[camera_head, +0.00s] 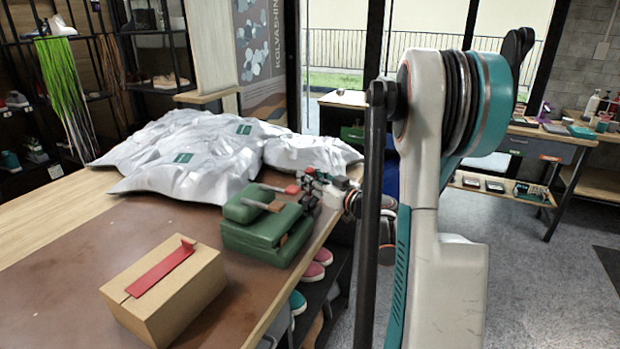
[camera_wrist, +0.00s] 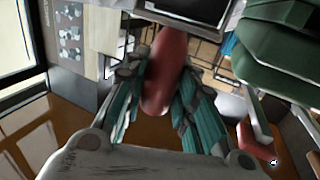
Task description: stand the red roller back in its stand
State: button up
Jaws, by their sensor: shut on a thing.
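The red roller (camera_wrist: 165,65) is a smooth red rod between the teal-sided fingers of my gripper (camera_wrist: 160,85) in the wrist view. The gripper is shut on it. The fingers hide part of the roller. I cannot make out its stand for certain in either view.
A cardboard box (camera_head: 185,295) with a red strip is nearer on the brown table (camera_head: 60,290). Silvery wrapped bundles (camera_head: 190,155) cover the table's far part. Shoes sit on shelves below the edge.

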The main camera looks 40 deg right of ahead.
jog(key=shift+f, duration=0.25)
jog(key=shift+f, duration=0.35)
jog(key=shift+f, duration=0.8)
jog(key=shift+w+a, duration=0.1)
jog(key=shift+w, duration=0.15)
dwell(0.7)
jog(key=o, duration=1.1)
jog(key=shift+o, duration=0.2)
jog(key=s, duration=1.2)
